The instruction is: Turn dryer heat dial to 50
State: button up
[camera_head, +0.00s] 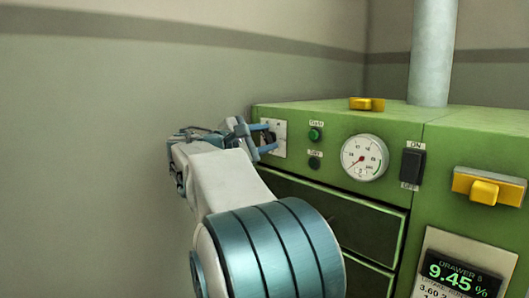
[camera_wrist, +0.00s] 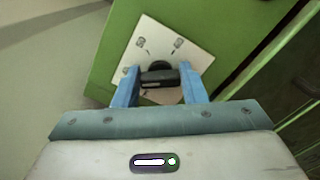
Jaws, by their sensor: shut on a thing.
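The heat dial is a black knob (camera_wrist: 160,78) on a white square plate at the left end of the green dryer's front (camera_head: 385,120). My gripper (camera_head: 268,138) reaches the plate from the left in the head view. In the wrist view, its two blue fingers (camera_wrist: 159,72) stand on either side of the knob and are shut on it. The fingers and the knob's dark bar hide part of the scale.
Right of the plate are a green button (camera_head: 315,134), a dark button (camera_head: 314,163), a round gauge (camera_head: 364,158) and a black switch (camera_head: 412,166). A yellow handle (camera_head: 485,190) and a display (camera_head: 463,275) are farther right. Drawers lie below. The wall side at left is clear.

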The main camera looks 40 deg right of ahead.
jog(key=m+b, duration=0.5)
jog(key=f+m+b, duration=0.1)
jog(key=m+b, duration=0.4)
jog(key=shift+m, duration=0.4)
jog(key=shift+r+m+b, duration=0.15)
jog(key=shift+m+b, duration=0.75)
jog(key=shift+m, duration=0.1)
jog(key=o, duration=1)
jog(key=shift+a, duration=0.1)
jog(key=s+a, duration=0.1)
jog(key=a, duration=1.2)
jog(key=shift+a+p, duration=0.35)
jog(key=shift+p, duration=0.1)
